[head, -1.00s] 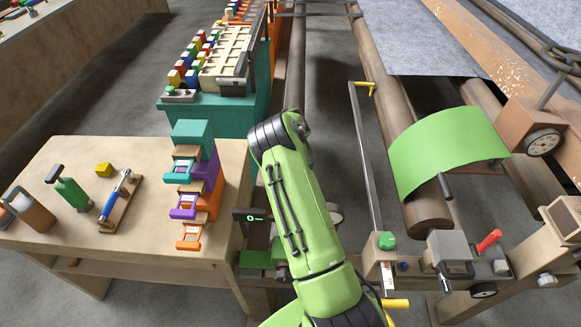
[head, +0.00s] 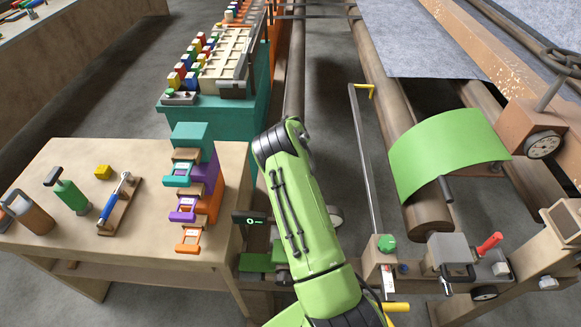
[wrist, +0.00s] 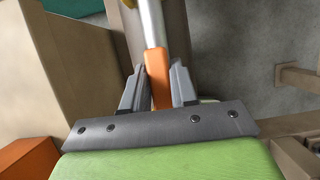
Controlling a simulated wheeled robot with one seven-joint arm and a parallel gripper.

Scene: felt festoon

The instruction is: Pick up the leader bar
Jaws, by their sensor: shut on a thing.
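In the wrist view, my gripper (wrist: 159,68) is shut on the orange section of a pale silver bar (wrist: 151,22), which looks like the leader bar. One finger lies on each side of the orange section. The bar runs away from the gripper toward the top edge, where its far end leaves the picture. A small yellow part shows beside it at the top. In the head view, my arm hides the gripper and I cannot make out the held bar.
A wooden table (head: 150,220) with tools and a stack of coloured holders (head: 195,190) is at left. A teal cabinet (head: 255,115) stands behind it. A roller with green felt (head: 450,150) and a long rail with a yellow hook (head: 363,150) are at right.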

